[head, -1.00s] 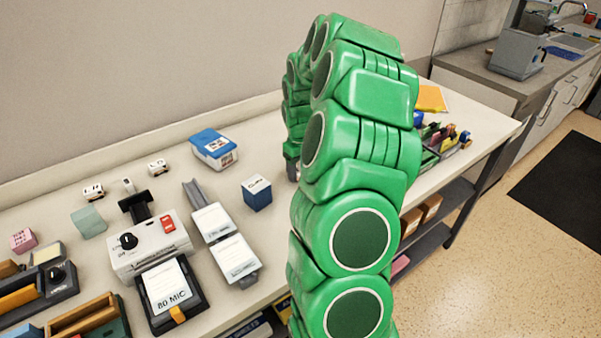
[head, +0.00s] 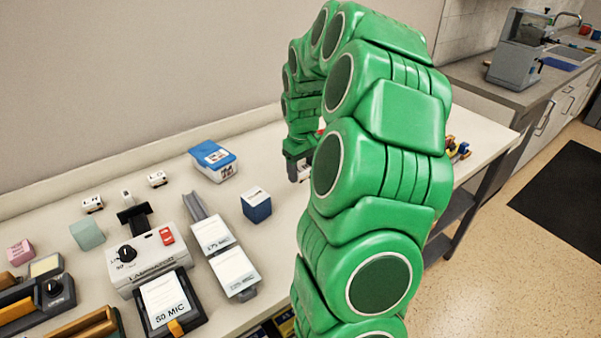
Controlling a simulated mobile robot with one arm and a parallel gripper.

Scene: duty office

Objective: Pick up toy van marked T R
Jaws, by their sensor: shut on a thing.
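My green arm arches across the middle of the view, and my gripper (head: 298,170) points down over the white table, left of the arm's nearer links. It is shut on a small pale thing (head: 304,173), mostly hidden by the fingers and the arm. I cannot read any mark on it, nor tell whether it touches the table.
A blue-lidded box (head: 214,161) and a dark blue cube (head: 256,205) stand left of my gripper. A laminator (head: 150,260) and card holders (head: 225,255) fill the front left. My arm hides much of the table's right part.

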